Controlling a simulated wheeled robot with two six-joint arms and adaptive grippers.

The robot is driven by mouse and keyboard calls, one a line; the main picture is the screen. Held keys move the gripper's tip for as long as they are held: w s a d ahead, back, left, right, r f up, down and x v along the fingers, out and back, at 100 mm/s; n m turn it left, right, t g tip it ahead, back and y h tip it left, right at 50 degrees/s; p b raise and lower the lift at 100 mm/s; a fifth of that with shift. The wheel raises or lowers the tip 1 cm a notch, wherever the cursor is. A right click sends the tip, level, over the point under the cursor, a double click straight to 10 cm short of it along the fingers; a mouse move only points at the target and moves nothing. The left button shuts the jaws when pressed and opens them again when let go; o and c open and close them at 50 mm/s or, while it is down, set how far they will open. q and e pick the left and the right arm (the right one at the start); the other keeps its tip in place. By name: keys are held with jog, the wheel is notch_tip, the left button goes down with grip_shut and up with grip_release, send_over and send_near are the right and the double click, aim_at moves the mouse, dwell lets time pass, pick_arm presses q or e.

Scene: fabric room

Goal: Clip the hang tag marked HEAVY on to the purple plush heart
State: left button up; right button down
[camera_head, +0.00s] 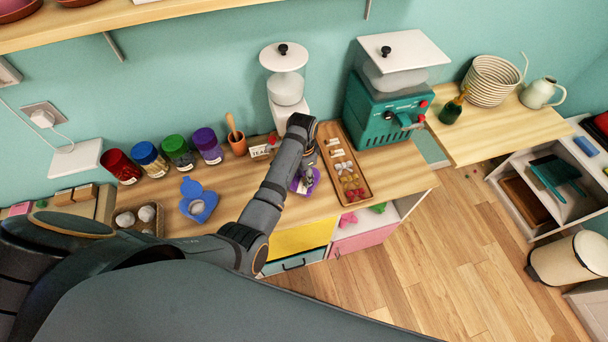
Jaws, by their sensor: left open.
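A purple plush piece (316,176), taken to be the heart, lies on the wooden counter (235,180) left of a long wooden tray (366,190). My left gripper (307,182) is open, pointing down right over the purple piece and partly covering it. I cannot tell whether it touches the piece. The tray holds small pale, white, gold and red pieces in groups. No marking HEAVY is readable on any of them, so I cannot pick out that hang tag. My right gripper is not in view.
A blue plush shape (198,203) lies on the counter at left. Behind stand red, blue, green and purple jars (178,152), a small lettered card (262,152), a clear hopper (286,90) and a teal machine (385,110). The counter between the blue shape and my arm is clear.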

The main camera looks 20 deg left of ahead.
aim_at(303, 177)
pick_arm(q)
notch_tip(303, 177, up, 12)
jog(key=shift+a+f, duration=0.15)
jog(key=shift+f, duration=0.05)
jog(key=shift+w, duration=0.1)
dwell(0.5)
